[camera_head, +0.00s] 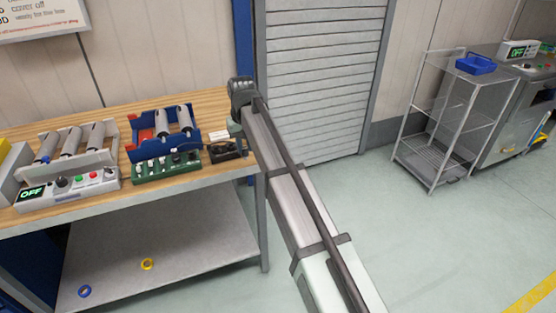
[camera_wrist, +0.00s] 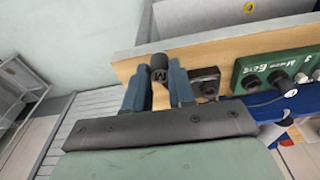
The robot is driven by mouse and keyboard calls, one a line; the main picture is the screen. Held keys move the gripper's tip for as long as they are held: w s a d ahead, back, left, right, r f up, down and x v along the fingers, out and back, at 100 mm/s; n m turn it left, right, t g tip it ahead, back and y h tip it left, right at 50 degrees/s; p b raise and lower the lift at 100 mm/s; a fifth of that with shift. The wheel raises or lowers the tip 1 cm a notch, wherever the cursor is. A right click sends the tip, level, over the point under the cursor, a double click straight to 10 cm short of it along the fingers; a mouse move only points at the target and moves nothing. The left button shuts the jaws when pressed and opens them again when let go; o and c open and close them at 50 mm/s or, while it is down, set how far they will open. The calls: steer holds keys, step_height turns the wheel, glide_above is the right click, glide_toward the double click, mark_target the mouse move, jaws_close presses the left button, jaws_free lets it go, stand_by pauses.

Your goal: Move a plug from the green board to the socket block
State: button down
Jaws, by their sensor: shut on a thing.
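My gripper (camera_head: 236,138) is over the right end of the wooden bench, beside the black socket block (camera_head: 222,152). In the wrist view, my gripper (camera_wrist: 157,75) is shut on a dark plug (camera_wrist: 158,61) with a letter M on its round end. The plug's lower part is hidden between the fingers. The socket block (camera_wrist: 206,80) is just right of the fingers, apart from the plug as far as I can tell. The green board (camera_head: 165,167) with several plugs lies left of the block. It also shows in the wrist view (camera_wrist: 262,65), with white lettering and dark plugs.
A blue rack (camera_head: 133,150) with grey cylinders stands behind the green board. A white rack and control box (camera_head: 70,190) reading OFF are at the left. The bench top (camera_head: 215,98) is clear behind. A wire cart (camera_head: 432,120) stands far right.

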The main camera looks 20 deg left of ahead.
steer(key=w+a+r+m, duration=0.2)
steer(key=w+a+r, duration=0.2)
steer(key=w+a, duration=0.3)
steer(key=shift+a+m, duration=0.3)
steer(key=shift+a, duration=1.35)
steer(key=shift+f, duration=0.15)
steer(key=shift+f, duration=2.3)
steer(key=shift+f, duration=1.1)
steer(key=c, duration=0.9)
jaws_free()
steer(key=shift+o, duration=0.2)
